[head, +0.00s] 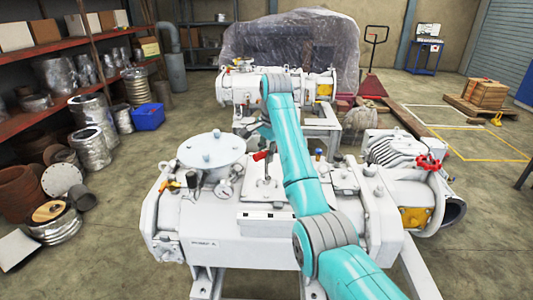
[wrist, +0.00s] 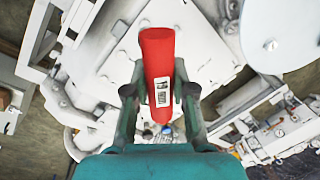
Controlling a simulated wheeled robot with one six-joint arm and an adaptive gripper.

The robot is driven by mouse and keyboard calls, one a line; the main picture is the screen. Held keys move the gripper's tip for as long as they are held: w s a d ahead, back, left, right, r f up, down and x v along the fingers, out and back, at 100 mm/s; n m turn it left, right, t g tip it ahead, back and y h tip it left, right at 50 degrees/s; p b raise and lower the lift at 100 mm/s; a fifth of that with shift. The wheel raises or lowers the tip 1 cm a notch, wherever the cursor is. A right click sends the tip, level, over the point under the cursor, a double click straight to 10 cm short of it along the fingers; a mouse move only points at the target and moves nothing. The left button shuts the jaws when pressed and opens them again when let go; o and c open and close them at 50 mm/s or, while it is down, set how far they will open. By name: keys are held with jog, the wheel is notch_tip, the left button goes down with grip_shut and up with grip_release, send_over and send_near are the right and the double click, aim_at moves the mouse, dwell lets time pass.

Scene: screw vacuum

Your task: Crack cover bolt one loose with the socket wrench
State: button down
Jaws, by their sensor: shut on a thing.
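My gripper (wrist: 158,92) is shut on the red handle of the socket wrench (wrist: 157,62), with one finger on each side of it. A white label shows on the handle. In the head view the red handle (head: 260,156) shows small beside my arm, over the white vacuum pump (head: 225,240). My gripper is mostly hidden there by the arm. The wrench's socket end is hidden in the wrist view, so I cannot tell whether it sits on a bolt. A bolt head (wrist: 144,22) shows on the pale cover beyond the handle. I cannot tell which bolt is bolt one.
A round flanged lid (head: 212,150) stands left of my arm, and its disc (wrist: 285,30) fills the wrist view's upper right. A red valve handle (head: 428,163) is at the right. A second pump (head: 240,88) stands behind. Shelves (head: 75,50) line the left.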

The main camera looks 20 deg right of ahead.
aim_at(265, 177)
jog(key=shift+f, duration=2.65)
jog(key=shift+f, duration=0.6)
jog(key=shift+n, duration=0.3)
jog(key=shift+n, duration=1.1)
jog(key=shift+r, duration=0.15)
jog(key=shift+r, duration=2.35)
jog(key=shift+s, duration=0.1)
